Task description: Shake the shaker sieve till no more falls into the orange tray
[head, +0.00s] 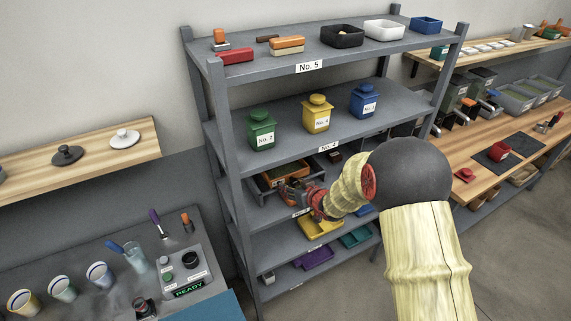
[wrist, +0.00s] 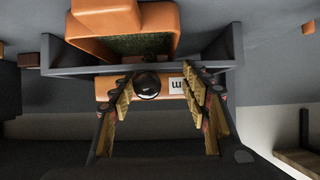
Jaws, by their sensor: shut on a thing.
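The shaker sieve with its orange tray (head: 283,171) is on the middle shelf in the head view, partly hidden behind my gripper (head: 296,190). In the wrist view, an orange box (wrist: 162,22) with dark green material inside sits within a dark grey frame (wrist: 75,57). An orange front bar (wrist: 108,88) below it carries a white label and a round black knob (wrist: 147,86). My gripper (wrist: 160,92) has its fingers on both sides of the knob and is shut on it. I cannot tell whether anything is falling from the sieve.
Green, yellow and blue canisters (head: 316,114) stand on the shelf above. A yellow tray (head: 320,228) and a purple tray (head: 312,258) lie on lower shelves. Open floor (head: 500,255) lies at the right.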

